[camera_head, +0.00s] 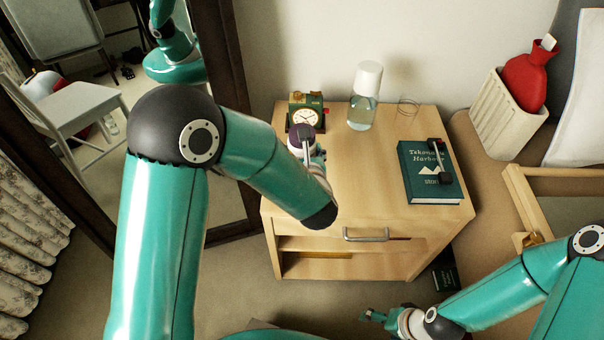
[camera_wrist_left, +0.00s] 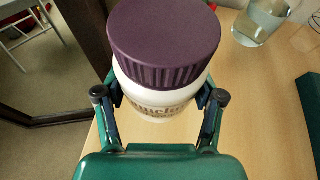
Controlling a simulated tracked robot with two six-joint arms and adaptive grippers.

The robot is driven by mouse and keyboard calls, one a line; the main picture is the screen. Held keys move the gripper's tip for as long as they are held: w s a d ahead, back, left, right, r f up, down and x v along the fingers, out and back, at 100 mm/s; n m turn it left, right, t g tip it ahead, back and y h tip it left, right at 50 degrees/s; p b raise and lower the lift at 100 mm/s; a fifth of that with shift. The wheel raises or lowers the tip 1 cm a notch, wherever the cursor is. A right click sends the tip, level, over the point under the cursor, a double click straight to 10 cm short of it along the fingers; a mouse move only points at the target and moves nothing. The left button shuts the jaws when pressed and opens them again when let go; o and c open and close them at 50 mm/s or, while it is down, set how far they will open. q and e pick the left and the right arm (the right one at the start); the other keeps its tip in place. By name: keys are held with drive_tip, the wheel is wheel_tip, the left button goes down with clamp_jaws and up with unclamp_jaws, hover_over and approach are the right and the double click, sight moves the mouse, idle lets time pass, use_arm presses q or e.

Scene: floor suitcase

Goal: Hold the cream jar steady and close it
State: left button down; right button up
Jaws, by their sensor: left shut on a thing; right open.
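The cream jar (camera_wrist_left: 160,98) is white with printed lettering and stands in the left wrist view between the fingers of my left gripper (camera_wrist_left: 160,108), which is shut on its body. A dark purple ribbed lid (camera_wrist_left: 163,40) sits on top of the jar. In the head view the lid (camera_head: 301,132) shows above the nightstand's left side, with the jar (camera_head: 302,145) mostly hidden by my left gripper (camera_head: 308,150). I cannot tell how tightly the lid sits. My right gripper (camera_head: 372,316) is open and empty, low in front of the nightstand, far from the jar.
The wooden nightstand (camera_head: 365,190) also holds a clock (camera_head: 306,112), a glass bottle with a white cap (camera_head: 365,98), wire-rimmed glasses (camera_head: 408,105) and a green book (camera_head: 425,182) with a dark item on it. A mirror frame (camera_head: 232,100) stands at the left. The nightstand's middle is clear.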

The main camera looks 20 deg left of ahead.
use_arm(q)
drive_tip(key=shift+f, duration=1.35)
drive_tip(key=shift+f, duration=0.15)
drive_tip(key=shift+f+b, duration=0.65)
drive_tip(key=shift+f, duration=1.35)
drive_tip(key=shift+f, duration=0.1)
drive_tip(key=shift+c, duration=0.6)
unclamp_jaws()
drive_tip(key=p+v, duration=0.1)
drive_tip(key=v, duration=1.1)
